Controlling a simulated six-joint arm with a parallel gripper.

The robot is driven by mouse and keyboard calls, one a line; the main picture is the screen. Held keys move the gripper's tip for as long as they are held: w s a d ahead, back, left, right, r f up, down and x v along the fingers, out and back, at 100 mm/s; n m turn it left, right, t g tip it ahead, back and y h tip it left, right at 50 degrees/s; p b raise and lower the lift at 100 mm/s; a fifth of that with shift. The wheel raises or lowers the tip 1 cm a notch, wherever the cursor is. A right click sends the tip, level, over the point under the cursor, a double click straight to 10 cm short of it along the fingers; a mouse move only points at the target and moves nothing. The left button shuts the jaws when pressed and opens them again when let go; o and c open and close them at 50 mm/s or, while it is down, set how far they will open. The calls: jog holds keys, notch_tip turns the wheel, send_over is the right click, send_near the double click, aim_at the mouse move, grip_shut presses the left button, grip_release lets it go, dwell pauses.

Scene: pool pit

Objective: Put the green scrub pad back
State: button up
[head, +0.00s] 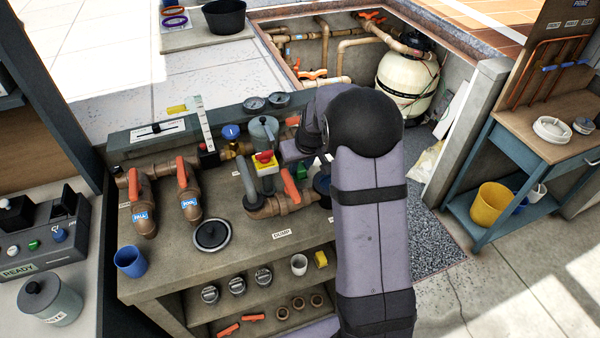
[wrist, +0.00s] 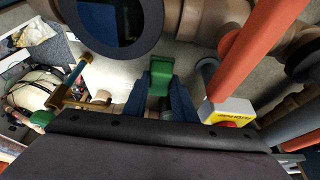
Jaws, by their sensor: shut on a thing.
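The green scrub pad (wrist: 161,70) is between the blue fingers of my gripper (wrist: 158,92) in the wrist view. The fingers are shut on it, and its far end sticks out past the fingertips. It appears held over the pipework bench, but I cannot tell its height. No marked place for the pad can be made out.
A dark round housing with a blue centre (wrist: 112,18), an orange handle (wrist: 255,45) and a yellow box with red (wrist: 228,112) crowd the pad. The bench (head: 160,285) carries valves, gauges, a black lid (head: 211,235) and a blue cup (head: 130,261).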

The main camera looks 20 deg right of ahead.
aim_at(300, 174)
jog(key=shift+f+p, duration=0.4)
jog(key=shift+f, duration=1.25)
jog(key=shift+f, duration=0.15)
jog(key=o, duration=0.9)
jog(key=shift+o, duration=0.2)
jog(key=shift+s+r, duration=0.15)
jog(key=shift+r, duration=0.5)
jog(key=b+v, duration=0.2)
jog(key=v, duration=0.9)
jog(key=shift+b, duration=0.35)
